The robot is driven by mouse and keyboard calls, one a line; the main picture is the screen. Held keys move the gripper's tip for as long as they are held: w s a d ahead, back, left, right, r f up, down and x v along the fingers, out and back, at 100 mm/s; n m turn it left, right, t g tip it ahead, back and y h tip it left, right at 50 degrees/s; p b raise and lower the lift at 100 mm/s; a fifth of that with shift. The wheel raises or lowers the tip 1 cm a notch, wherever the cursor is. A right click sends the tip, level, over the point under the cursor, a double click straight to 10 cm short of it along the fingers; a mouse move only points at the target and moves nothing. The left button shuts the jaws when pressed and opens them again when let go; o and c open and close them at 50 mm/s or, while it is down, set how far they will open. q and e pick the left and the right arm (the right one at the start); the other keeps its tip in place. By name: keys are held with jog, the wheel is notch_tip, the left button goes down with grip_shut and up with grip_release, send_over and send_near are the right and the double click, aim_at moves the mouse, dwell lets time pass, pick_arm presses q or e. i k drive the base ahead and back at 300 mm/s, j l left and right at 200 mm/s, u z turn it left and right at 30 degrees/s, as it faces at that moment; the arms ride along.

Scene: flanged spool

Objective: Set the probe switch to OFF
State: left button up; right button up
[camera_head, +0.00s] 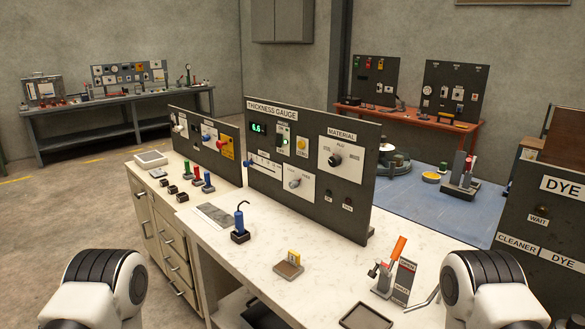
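The dark THICKNESS GAUGE panel (262,190) stands upright on the white bench in the middle of the view. It has a lit green digital display (258,128). Right of the display is a small dark rocker-like switch (282,141) with a green glow and a small label above it. The label is too small to read, so I cannot tell if this is the probe switch or which way it is set. Both my arms show only as white and black links at the bottom corners. Neither gripper is in view, and nothing is seen touching the panel.
The panel also carries a yellow button (301,146), a slider (263,165), a lower knob (294,183) and a MATERIAL knob (335,160). On the bench in front stand a blue probe (239,224), a yellow-tabbed block (290,264), an orange-handled lever (392,262) and a dark tray (366,317).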

aim_at(279, 136)
jog(key=i+j+z, duration=0.1)
jog(key=z, duration=0.5)
jog(key=i+j+z, duration=0.25)
jog(key=j, duration=0.4)
jog(key=j+z, duration=0.25)
jog(key=j, duration=0.35)
jog(key=i+j+z, duration=0.1)
jog(key=j+z, duration=0.15)
jog(key=j, duration=0.45)
